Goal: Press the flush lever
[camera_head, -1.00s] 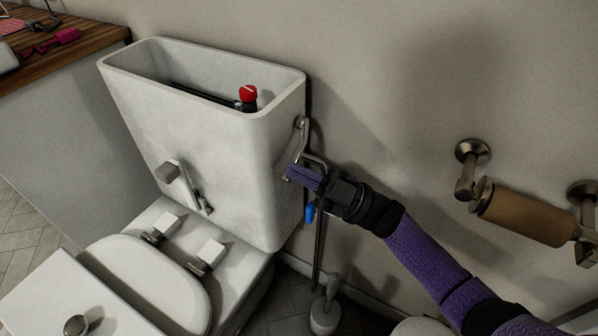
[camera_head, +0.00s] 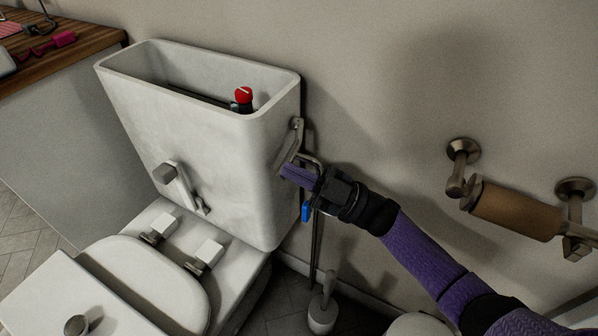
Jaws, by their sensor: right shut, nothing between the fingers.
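The white toilet tank (camera_head: 200,125) stands open-topped against the wall. A grey metal handle-like fitting (camera_head: 180,186) is on the tank's front face. My left gripper is not in view.
A red-capped valve (camera_head: 243,95) shows inside the tank. A blue-handled valve (camera_head: 306,211) and pipe hang below my right gripper. A paper roll (camera_head: 515,211) is on the wall at right. A toilet brush (camera_head: 322,312) stands on the floor. A wooden counter (camera_head: 95,42) is at upper left.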

